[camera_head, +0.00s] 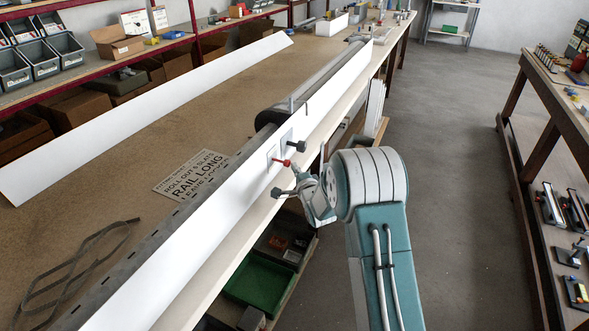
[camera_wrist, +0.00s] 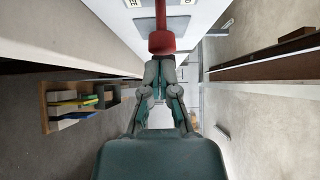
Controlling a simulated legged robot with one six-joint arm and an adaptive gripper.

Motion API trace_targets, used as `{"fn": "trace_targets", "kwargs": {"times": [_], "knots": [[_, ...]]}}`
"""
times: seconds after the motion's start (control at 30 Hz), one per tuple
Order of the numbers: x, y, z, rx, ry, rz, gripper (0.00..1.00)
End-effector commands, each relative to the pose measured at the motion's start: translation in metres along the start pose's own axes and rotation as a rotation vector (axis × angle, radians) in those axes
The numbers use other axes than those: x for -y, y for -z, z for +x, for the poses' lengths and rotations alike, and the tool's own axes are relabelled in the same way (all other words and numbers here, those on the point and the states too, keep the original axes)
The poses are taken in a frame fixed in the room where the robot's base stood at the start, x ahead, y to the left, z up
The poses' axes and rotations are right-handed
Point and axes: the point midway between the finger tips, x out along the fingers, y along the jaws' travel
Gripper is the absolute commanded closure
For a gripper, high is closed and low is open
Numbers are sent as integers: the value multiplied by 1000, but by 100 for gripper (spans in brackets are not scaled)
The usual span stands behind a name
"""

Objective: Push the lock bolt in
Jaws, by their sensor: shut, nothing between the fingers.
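The lock bolt shows as a red knob on a red rod (camera_head: 282,162) at the front face of the long white shutter profile (camera_head: 215,213) in the head view. In the wrist view the red knob (camera_wrist: 162,42) lies straight ahead of my fingertips, with its rod running toward a pale plate. My gripper (camera_wrist: 160,66) is shut and empty, its tips close together right at the knob. Whether they touch it I cannot tell. In the head view my gripper (camera_head: 299,174) is just right of and below the knob, small and partly hidden by my arm.
A dark knob (camera_head: 297,146) sticks out of the profile close to the red one. A dark roller (camera_head: 275,115) lies behind the profile. Another white slat (camera_head: 150,115) lies on the workbench (camera_head: 145,160). A second bench (camera_head: 545,80) stands right; the floor between is clear.

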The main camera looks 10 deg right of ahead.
Motion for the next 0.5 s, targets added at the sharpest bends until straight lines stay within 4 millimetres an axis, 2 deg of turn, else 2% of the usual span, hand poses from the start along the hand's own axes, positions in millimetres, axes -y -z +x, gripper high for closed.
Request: {"fn": "trace_targets", "kwargs": {"times": [0.37,0.5], "knots": [[0,-2,2,-1,0,0,100],[0,-12,11,1,2,-2,100]]}}
